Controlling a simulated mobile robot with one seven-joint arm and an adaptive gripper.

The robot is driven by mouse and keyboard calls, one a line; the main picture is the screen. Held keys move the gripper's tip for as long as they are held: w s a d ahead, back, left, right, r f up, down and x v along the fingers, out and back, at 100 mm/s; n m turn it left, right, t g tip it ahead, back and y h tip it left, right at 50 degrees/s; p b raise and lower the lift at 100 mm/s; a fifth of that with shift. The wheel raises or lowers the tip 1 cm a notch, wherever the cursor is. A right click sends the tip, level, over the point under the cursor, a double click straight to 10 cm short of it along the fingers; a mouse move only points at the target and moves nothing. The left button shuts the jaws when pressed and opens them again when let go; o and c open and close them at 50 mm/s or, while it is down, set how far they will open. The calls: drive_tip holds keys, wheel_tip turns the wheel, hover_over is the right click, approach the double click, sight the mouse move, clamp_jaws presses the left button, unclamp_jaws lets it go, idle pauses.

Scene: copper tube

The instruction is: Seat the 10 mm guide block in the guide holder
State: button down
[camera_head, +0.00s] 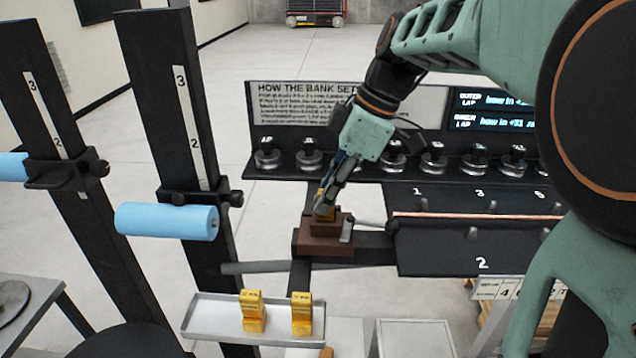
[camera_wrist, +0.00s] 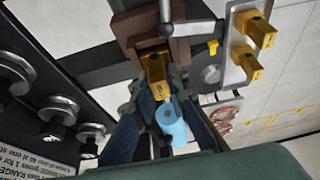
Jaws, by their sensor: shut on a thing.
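My gripper (camera_head: 326,203) is shut on a yellow guide block (camera_wrist: 156,70), which sits between the fingertips in the wrist view. In the head view the fingers hide most of this block. The brown guide holder (camera_head: 323,242) is directly below the fingertips, on a dark arm of the stand. It also shows at the top of the wrist view (camera_wrist: 181,50), with the block at its edge. I cannot tell whether the block is down in the holder or just over it. The size mark on the held block is not readable.
Two more yellow blocks (camera_head: 253,311) (camera_head: 302,314) stand upright in a pale tray (camera_head: 215,321) below the holder. A blue roller (camera_head: 167,221) is on the dark post to the left. A copper tube (camera_head: 470,215) runs along the black bench at right. Several metal weights (camera_head: 309,155) line the rack behind.

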drive_tip(key=shift+d+f, duration=0.1)
drive_tip(key=shift+f, duration=0.05)
drive_tip(key=shift+f, duration=0.1)
drive_tip(key=c, duration=1.9)
unclamp_jaws()
drive_tip(key=shift+r, duration=0.2)
drive_tip(key=v, duration=1.1)
drive_tip(key=shift+d+r+p, duration=0.25)
drive_tip(key=shift+r+p, duration=0.05)
drive_tip(key=shift+r, duration=0.05)
